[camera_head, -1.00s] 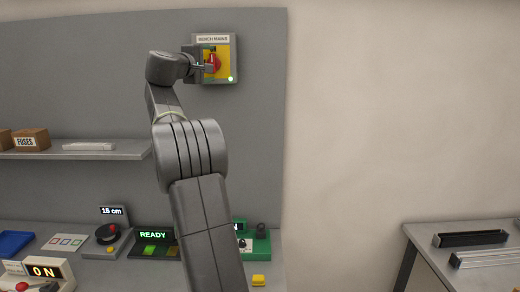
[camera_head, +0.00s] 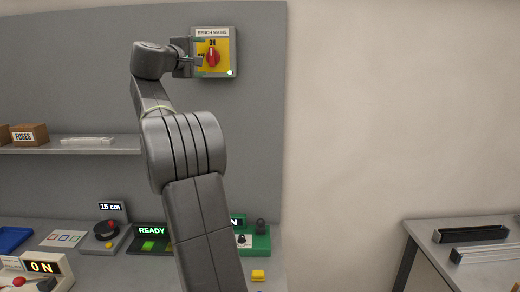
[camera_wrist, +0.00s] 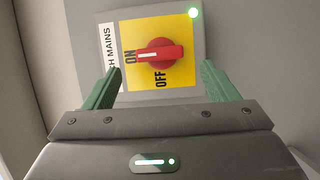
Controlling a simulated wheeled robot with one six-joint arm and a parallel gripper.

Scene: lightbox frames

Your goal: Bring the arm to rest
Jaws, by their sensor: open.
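My gripper (camera_wrist: 160,70) is open and empty in the wrist view, its two green fingers apart with the red rotary knob (camera_wrist: 158,54) showing between and beyond them. In the head view my gripper (camera_head: 198,56) is just left of the knob (camera_head: 212,57), in front of the yellow plate of the BENCH MAINS switch box (camera_head: 230,50). The knob's white mark points to ON, and a green lamp (camera_wrist: 194,12) glows at the box's corner. My arm is raised and stretched toward the wall. The exact gap from fingertips to box is hard to tell.
Left of my arm is a shelf (camera_head: 110,150) with a FUSES box (camera_head: 28,135). Below, the bench holds a READY device (camera_head: 150,237), a green unit (camera_head: 260,242), a dial device (camera_head: 107,230) and an ON display (camera_head: 45,268). The wall right of the switch is clear.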

